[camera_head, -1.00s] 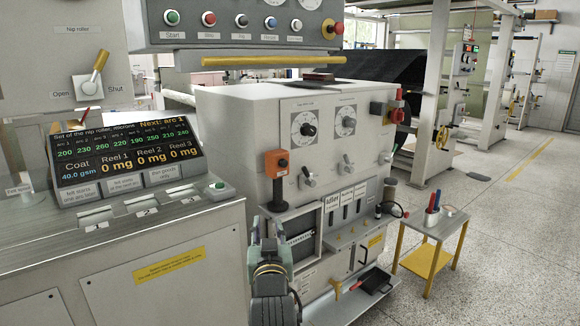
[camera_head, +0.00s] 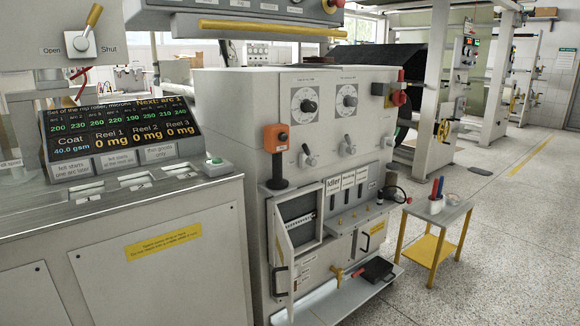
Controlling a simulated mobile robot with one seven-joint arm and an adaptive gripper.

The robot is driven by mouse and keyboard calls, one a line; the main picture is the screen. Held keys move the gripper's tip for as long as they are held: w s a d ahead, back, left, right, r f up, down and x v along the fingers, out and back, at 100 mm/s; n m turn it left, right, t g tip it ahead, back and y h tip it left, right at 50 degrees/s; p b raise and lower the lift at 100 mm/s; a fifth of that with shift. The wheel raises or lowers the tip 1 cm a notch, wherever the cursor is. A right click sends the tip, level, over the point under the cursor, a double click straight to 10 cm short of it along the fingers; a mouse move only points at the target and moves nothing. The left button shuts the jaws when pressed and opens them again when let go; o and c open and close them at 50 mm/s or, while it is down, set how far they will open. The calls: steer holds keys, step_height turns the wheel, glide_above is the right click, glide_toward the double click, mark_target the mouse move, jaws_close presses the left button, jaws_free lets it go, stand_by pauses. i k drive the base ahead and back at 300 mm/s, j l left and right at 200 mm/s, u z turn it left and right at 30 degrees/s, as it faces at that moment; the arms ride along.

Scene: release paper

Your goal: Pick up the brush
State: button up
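I cannot make out the brush with certainty. A small yellow-handled item (camera_head: 338,277) with a reddish part beside it sits low at the front of the white machine, too small to identify. Just right of it a black pan-like object (camera_head: 378,269) rests on the low ledge. My gripper is not in view.
The white machine (camera_head: 235,120) with knobs and levers fills the middle, its small front door (camera_head: 297,235) standing open. The control desk (camera_head: 150,285) blocks the left. A small yellow-legged table (camera_head: 459,212) holds a cup (camera_head: 435,205) of red and blue items.

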mark_target(436, 183)
steer(key=i+l+z, duration=0.25)
steer(key=i+l, duration=0.2)
steer(key=i+l+z, duration=0.25)
steer(key=i, duration=0.3)
steer(key=i+l+z, duration=0.25)
steer(key=i, duration=0.3)
steer(key=l, duration=0.1)
